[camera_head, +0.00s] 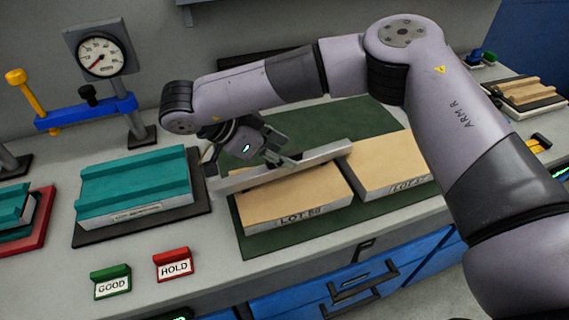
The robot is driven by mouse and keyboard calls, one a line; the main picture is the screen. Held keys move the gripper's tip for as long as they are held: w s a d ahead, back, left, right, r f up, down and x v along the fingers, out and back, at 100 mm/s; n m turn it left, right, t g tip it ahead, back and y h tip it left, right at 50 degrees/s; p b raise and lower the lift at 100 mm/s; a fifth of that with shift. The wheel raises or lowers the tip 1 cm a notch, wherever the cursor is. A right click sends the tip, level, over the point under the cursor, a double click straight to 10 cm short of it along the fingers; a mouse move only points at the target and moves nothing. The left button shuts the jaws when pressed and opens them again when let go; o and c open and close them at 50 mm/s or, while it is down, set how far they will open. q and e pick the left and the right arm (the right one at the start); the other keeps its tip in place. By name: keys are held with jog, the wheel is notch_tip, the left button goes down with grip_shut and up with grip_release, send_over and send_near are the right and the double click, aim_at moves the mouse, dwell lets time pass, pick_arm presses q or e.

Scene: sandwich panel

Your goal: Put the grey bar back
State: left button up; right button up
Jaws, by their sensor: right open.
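The grey bar (318,157) lies slanted along the back part of the tan panel marked LOT 58 (290,203). Its left end passes beyond the panel's left edge, and its right end reaches the second tan panel (390,165). My right gripper (281,158) is at the bar's middle, close against it from behind and above. It is open; whether its fingers straddle the bar or touch it is hard to tell. The fingers partly hide the bar's back edge. My left gripper is out of view.
Both tan panels rest on a dark green mat (262,243). A teal panel (137,183) on a black tray stands left, with a dial gauge (101,57) behind it. GOOD (111,282) and HOLD (173,264) blocks stand at the front. My right arm crosses above the right side.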

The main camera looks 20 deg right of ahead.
aim_at(295, 159)
jog(key=p+x, duration=0.1)
jog(key=x, duration=0.4)
jog(key=shift+w+d+f, duration=0.1)
jog(key=shift+f, duration=0.25)
grip_shut()
dwell(0.3)
jog(key=shift+r, duration=0.1)
dwell(0.4)
